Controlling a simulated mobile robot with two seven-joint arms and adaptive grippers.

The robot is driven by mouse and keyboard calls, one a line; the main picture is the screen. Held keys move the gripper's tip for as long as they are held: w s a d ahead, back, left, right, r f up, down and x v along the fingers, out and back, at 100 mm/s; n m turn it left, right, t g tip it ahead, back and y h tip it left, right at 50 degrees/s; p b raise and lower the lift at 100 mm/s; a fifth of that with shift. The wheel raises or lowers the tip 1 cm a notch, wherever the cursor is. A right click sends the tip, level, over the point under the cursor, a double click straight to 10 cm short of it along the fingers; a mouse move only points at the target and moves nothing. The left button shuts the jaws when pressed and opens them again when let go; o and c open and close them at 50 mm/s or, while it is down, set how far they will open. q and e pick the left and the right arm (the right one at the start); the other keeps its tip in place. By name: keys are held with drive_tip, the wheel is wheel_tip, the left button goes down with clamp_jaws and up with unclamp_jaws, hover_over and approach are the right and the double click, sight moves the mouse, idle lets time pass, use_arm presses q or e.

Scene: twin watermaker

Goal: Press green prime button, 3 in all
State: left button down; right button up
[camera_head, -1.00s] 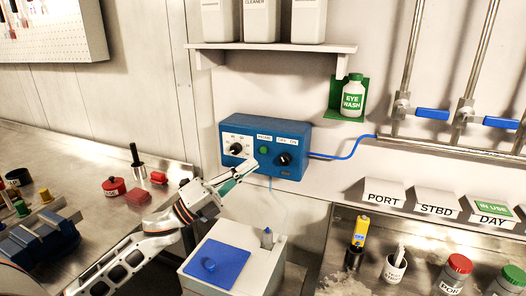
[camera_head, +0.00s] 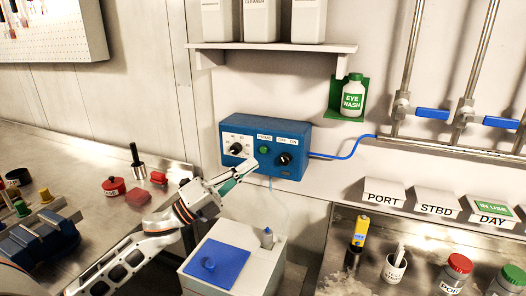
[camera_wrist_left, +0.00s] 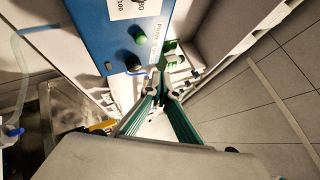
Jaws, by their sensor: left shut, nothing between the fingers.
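The green prime button (camera_head: 263,150) is a small round button on the front of the blue control box (camera_head: 228,130) on the wall, between two black knobs. Whether the button is pushed in cannot be told. My right gripper is not in view.
A blue cable (camera_head: 345,155) runs right from the box. A shelf (camera_head: 270,46) is above, and an eye wash bottle (camera_head: 352,98) hangs at the right.

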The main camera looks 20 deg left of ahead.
sight(264, 150)
use_arm(q)
drive_tip(key=shift+s, duration=0.1)
idle(0.6)
drive_tip(key=s+n+t+y, duration=0.1)
drive_tip(key=n+t, duration=0.1)
drive_tip(key=n, duration=0.1)
drive_tip(key=s+n+t+y, duration=0.1)
drive_tip(key=n+t+y, duration=0.1)
drive_tip(key=n, duration=0.1)
drive_tip(key=s+n+t+y, duration=0.1)
drive_tip(key=n+t, duration=0.1)
drive_tip(key=n, duration=0.1)
drive_tip(key=shift+s+d+n+y+p, duration=0.25)
drive_tip(key=shift+s+n+y+p, duration=0.05)
drive_tip(key=shift+s+y+p, duration=0.1)
drive_tip(key=shift+w, duration=0.15)
drive_tip(key=w+b, duration=0.2)
drive_tip(key=w, duration=0.6)
drive_tip(key=shift+w+a+b, duration=0.25)
drive_tip(key=shift+w+b, duration=0.05)
drive_tip(key=shift+w, duration=0.05)
idle(0.9)
drive_tip(key=shift+w+f, duration=0.1)
drive_tip(key=shift+w, duration=0.3)
